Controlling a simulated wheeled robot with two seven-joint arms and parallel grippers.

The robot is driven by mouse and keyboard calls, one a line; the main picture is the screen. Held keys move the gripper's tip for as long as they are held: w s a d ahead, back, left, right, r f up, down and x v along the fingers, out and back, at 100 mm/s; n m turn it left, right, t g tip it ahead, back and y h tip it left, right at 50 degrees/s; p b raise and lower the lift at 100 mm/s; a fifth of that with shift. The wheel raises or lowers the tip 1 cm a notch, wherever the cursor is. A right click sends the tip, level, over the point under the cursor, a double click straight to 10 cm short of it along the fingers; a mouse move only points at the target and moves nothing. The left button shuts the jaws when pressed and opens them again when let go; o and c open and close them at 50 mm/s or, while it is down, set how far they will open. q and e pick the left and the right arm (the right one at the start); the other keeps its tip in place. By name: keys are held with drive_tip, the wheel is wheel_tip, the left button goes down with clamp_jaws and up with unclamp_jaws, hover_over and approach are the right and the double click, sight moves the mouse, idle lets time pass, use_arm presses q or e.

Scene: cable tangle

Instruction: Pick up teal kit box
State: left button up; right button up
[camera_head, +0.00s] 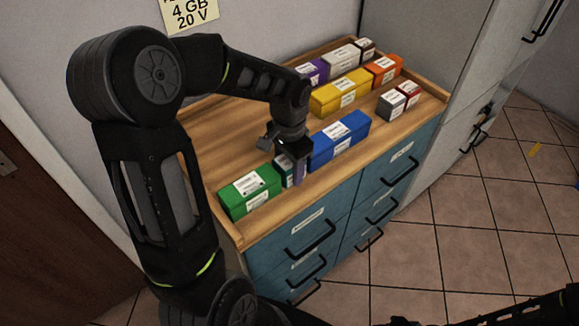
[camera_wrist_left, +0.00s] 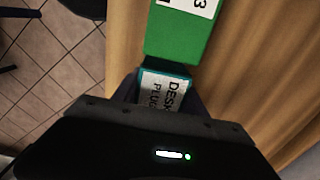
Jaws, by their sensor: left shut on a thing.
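The teal kit box (camera_head: 286,172) is a small box with a white label, in the front row on the wooden cabinet top, between the green box and the blue box. My left gripper (camera_head: 293,172) points down over it and is shut on it, hiding much of it. In the left wrist view the teal box (camera_wrist_left: 165,89) shows its teal edge and a label reading "DESK PLUG" between the fingers. I cannot tell whether it is clear of the surface. My right gripper is not in view.
The green box (camera_head: 240,195) is close on the left and the blue box (camera_head: 340,138) close on the right. Yellow (camera_head: 340,95), orange (camera_head: 385,70) and other boxes stand farther back. The wooden top (camera_head: 215,140) has a raised rim and is bare at left.

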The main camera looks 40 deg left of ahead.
use_arm(q)
wheel_tip(320, 180, up, 10)
drive_tip(key=shift+r+b, duration=0.1)
drive_tip(key=shift+b, duration=0.3)
idle(0.8)
